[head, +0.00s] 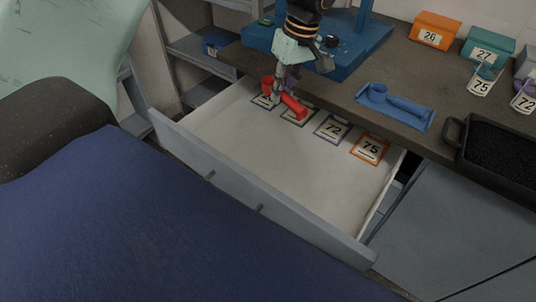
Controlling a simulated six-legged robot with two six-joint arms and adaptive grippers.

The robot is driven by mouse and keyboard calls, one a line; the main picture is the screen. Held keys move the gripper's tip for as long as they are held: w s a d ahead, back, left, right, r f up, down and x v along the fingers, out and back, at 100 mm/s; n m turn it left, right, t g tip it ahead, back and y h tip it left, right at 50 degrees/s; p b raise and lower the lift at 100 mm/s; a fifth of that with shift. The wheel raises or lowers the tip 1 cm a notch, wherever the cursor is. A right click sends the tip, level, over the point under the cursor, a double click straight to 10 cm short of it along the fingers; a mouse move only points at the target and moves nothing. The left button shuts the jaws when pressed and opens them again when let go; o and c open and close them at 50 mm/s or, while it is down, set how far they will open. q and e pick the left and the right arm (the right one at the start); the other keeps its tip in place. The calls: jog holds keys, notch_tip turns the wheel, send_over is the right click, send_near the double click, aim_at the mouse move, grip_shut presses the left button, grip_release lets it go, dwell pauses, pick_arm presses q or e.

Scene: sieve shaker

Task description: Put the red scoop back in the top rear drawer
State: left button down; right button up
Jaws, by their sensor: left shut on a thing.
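The red scoop (292,106) is in the open drawer's rear area, over the row of number labels. My left gripper (283,90) comes down from the top of the view and is shut on the red scoop. The drawer (240,145) is pulled out, with a pale, otherwise bare floor. Labels reading 72 (333,128) and 75 (369,148) show along its rear; two labels farther left are partly covered by the scoop and gripper. I cannot tell whether the scoop touches the drawer floor. My right gripper is not in view.
A blue scoop (398,104) lies in a blue tray on the counter. A black pan of dark grains (500,143) stands at the right. Orange bin 26 (434,30) and teal bin 27 (487,51) stand behind. A blue machine base (345,50) is beside my gripper.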

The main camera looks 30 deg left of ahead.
pick_arm(q)
jog(key=a+f+n+b, duration=0.2)
jog(key=a+f+n, duration=0.15)
jog(key=f, duration=0.35)
jog(key=b, duration=0.2)
send_over(267, 145)
jog(key=shift+g+h, duration=0.3)
jog(key=shift+g, duration=0.1)
jog(key=f, duration=0.5)
jog(key=shift+w+d+f, duration=0.15)
jog(key=shift+w+f, duration=0.1)
jog(key=shift+w, duration=0.05)
jog(key=shift+s+d+f, duration=0.1)
jog(key=shift+s+f, duration=0.05)
jog(key=shift+f, duration=0.15)
notch_tip(267, 145, down, 4)
jog(key=shift+r+b, duration=0.25)
jog(key=shift+b, duration=0.6)
jog(key=shift+f, duration=0.15)
jog(key=shift+s+r, duration=0.1)
jog(key=shift+r, duration=0.1)
jog(key=shift+f, duration=0.15)
jog(key=c, duration=1.5)
grip_release()
jog(key=shift+f, duration=0.15)
jog(key=o, duration=0.3)
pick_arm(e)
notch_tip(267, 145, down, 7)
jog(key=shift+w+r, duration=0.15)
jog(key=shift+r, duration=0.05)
